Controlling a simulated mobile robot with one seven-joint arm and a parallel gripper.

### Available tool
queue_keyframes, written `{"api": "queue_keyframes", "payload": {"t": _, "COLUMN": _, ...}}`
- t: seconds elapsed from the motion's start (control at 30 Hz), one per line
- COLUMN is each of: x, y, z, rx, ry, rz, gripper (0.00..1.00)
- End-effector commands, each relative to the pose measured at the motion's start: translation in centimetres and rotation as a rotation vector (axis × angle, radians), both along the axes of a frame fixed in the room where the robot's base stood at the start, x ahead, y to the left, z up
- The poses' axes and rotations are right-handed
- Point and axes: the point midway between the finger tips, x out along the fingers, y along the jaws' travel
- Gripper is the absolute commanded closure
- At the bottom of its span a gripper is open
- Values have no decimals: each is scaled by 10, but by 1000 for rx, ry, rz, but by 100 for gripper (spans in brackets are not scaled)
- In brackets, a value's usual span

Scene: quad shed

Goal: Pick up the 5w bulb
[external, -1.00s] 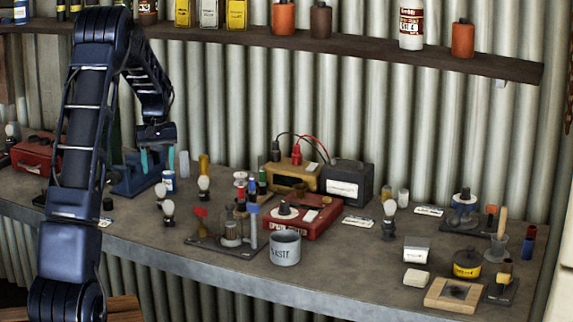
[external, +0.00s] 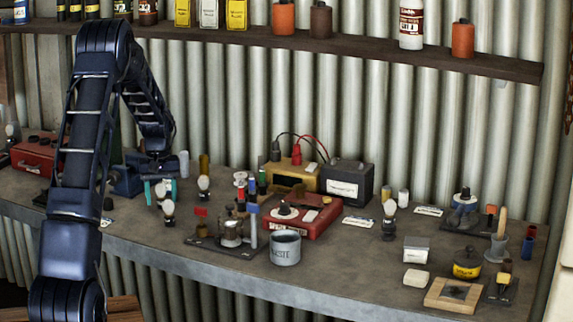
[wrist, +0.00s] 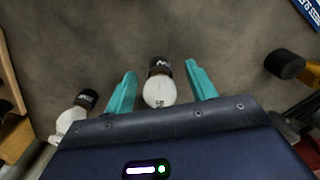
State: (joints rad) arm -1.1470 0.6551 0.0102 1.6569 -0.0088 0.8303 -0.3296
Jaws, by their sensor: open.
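In the wrist view, a bulb (wrist: 160,88) with a white globe and dark base lies between the two teal fingers of my open gripper (wrist: 160,69). In the external view, my gripper (external: 159,195) points down around this bulb (external: 159,191), partly hidden by the fingers. A second white bulb (wrist: 74,117) is outside the left finger, partly cut off by my gripper body. More bulbs stand nearby (external: 168,209) and further right (external: 203,184).
The red tester (external: 303,215), grey mug (external: 285,248) and a stand with red and blue flags (external: 213,247) occupy the bench to the right. The front bench strip is mostly clear.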

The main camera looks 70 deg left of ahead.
Motion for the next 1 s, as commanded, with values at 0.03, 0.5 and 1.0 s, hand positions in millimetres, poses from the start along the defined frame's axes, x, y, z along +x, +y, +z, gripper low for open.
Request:
{"api": "queue_keyframes", "payload": {"t": 0.03, "x": 0, "y": 0, "z": 0, "rx": 0, "ry": 0, "rz": 0, "gripper": 44}}
{"api": "queue_keyframes", "payload": {"t": 0.5, "x": 0, "y": 0, "z": 1, "rx": 1, "ry": 0, "rz": 0, "gripper": 93}}
{"api": "queue_keyframes", "payload": {"t": 1.0, "x": 1, "y": 0, "z": 63, "rx": 5, "ry": -2, "rz": -1, "gripper": 93}}
